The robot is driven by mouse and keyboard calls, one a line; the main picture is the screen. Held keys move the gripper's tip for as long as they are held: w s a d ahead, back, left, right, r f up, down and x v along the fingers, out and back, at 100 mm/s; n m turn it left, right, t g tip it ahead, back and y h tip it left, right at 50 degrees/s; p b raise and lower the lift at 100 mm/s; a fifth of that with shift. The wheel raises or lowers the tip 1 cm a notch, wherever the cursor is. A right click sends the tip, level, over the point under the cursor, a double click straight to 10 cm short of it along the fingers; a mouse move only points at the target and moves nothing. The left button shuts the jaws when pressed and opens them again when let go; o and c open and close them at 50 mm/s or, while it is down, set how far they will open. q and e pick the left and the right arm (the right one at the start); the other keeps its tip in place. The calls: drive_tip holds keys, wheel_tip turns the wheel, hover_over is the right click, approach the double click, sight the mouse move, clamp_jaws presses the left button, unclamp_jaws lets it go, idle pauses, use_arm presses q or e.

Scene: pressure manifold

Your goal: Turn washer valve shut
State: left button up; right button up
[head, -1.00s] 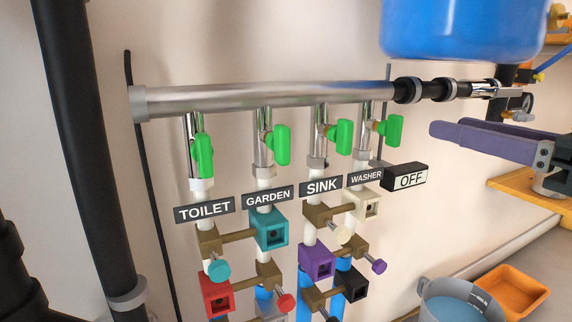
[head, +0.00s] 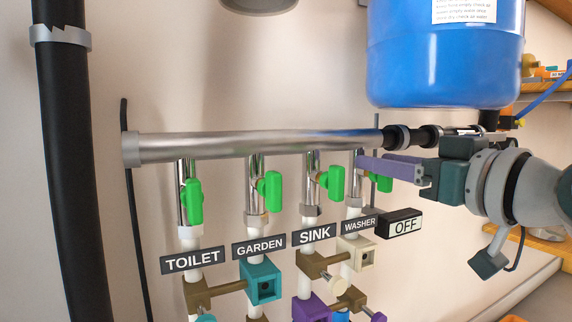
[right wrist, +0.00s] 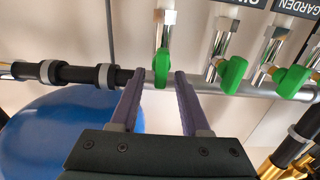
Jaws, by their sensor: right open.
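The washer valve's green handle (head: 384,188) is at the right end of the row, above the WASHER label (head: 359,225); the purple fingers of my right gripper (head: 376,168) partly hide it. In the right wrist view, which is upside down, the green handle (right wrist: 161,66) lies between the two fingertips of my right gripper (right wrist: 160,76). The fingers are open, one on each side, with gaps visible. A black box reading OFF (head: 403,226) sits right of the label. My left gripper is not in view.
Similar green handles hang at the sink (head: 332,183), garden (head: 269,190) and toilet (head: 194,202) branches. A steel pipe (head: 250,142) runs above them. A blue tank (head: 445,60) is above my right gripper. Coloured fittings lie below the labels.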

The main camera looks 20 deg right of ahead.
clamp_jaws()
idle(0.4)
